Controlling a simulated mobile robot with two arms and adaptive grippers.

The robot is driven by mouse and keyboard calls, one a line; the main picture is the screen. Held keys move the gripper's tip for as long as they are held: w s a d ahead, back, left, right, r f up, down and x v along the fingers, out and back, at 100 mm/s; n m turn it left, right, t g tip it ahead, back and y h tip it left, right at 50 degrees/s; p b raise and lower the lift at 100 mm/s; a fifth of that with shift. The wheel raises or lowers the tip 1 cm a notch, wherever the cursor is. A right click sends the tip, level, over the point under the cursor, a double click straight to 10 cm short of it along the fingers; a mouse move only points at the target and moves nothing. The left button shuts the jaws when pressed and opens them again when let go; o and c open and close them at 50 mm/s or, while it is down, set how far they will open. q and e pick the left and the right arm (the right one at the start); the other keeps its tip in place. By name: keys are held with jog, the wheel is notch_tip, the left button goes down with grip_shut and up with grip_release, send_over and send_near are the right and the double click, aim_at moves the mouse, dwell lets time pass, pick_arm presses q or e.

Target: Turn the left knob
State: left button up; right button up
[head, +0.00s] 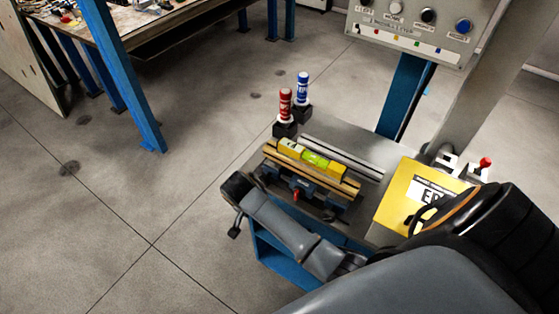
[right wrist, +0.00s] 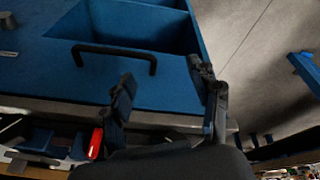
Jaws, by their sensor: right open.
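A grey control panel (head: 408,38) stands at the top right of the head view. Along its upper part are a pale knob (head: 395,7), a black knob (head: 428,15) and a blue round control (head: 463,25). Another control at the panel's left end is partly cut off by the top edge. My right gripper (head: 236,206) is low, beside the front left of the workbench and well away from the panel. In the right wrist view its fingers (right wrist: 163,85) are apart, with nothing held between them. My left gripper is not in view.
A workbench (head: 335,133) carries a vise with a yellow level (head: 312,158), red (head: 286,103) and blue (head: 303,88) markers, and a yellow sign (head: 405,190). The right wrist view shows its blue cabinet (right wrist: 185,80) with a black handle (right wrist: 112,50). Floor is clear at left.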

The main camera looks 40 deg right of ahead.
jog(key=s+f+n+b, duration=0.3)
jog(key=s+f, duration=0.2)
jog(key=f, duration=0.7)
jog(key=s+f+n+y+b, duration=0.1)
jog(key=s+f, duration=0.5)
jog(key=f, duration=0.6)
jog(key=shift+s+a+f+n+y+b, duration=0.2)
jog(key=shift+s+f+n+y+b, duration=0.1)
jog(key=shift+n+b, duration=0.7)
